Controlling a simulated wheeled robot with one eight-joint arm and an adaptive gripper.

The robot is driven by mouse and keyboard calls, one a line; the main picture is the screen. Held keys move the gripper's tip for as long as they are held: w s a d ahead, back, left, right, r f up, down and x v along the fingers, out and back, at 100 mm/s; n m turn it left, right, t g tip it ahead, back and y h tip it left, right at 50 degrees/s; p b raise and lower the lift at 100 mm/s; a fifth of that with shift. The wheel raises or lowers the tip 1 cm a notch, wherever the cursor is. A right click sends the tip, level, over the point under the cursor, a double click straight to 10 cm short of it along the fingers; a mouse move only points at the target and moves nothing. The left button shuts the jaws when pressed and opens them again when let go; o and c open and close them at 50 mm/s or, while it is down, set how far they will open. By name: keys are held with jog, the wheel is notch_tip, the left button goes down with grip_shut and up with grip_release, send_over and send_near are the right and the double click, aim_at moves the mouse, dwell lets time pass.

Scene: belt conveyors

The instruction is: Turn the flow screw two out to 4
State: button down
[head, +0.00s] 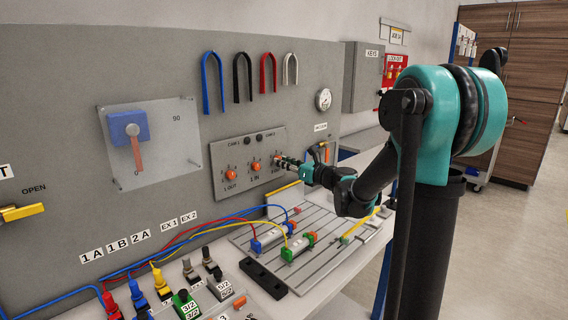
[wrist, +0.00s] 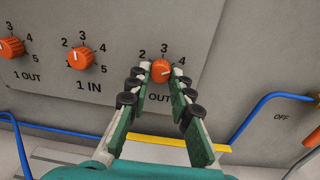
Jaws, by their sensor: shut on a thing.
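Three orange flow screws sit on a grey panel (head: 240,150). The rightmost screw (wrist: 161,71) has the numbers 2, 3 and 4 around its top and "OUT" below; the start of that label is hidden by a finger. My gripper (wrist: 161,74) is shut on this screw, one finger on each side. Which number the screw points to is not clear. In the head view my gripper (head: 284,162) reaches the panel from the right and hides most of that screw. The 1 IN screw (wrist: 80,58) and the 1 OUT screw (wrist: 11,47) are to the left, untouched.
Below the panel is a slotted plate (head: 325,228) with valves and coloured hoses. A yellow bar (wrist: 160,141) lies under my fingers in the wrist view. A blue pipe (wrist: 262,108) runs along the right. A gauge (head: 323,99) is on the wall above right.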

dwell(0.4)
jog(key=c, duration=1.3)
grip_release()
jog(key=shift+c, duration=0.2)
jog(key=v, duration=1.2)
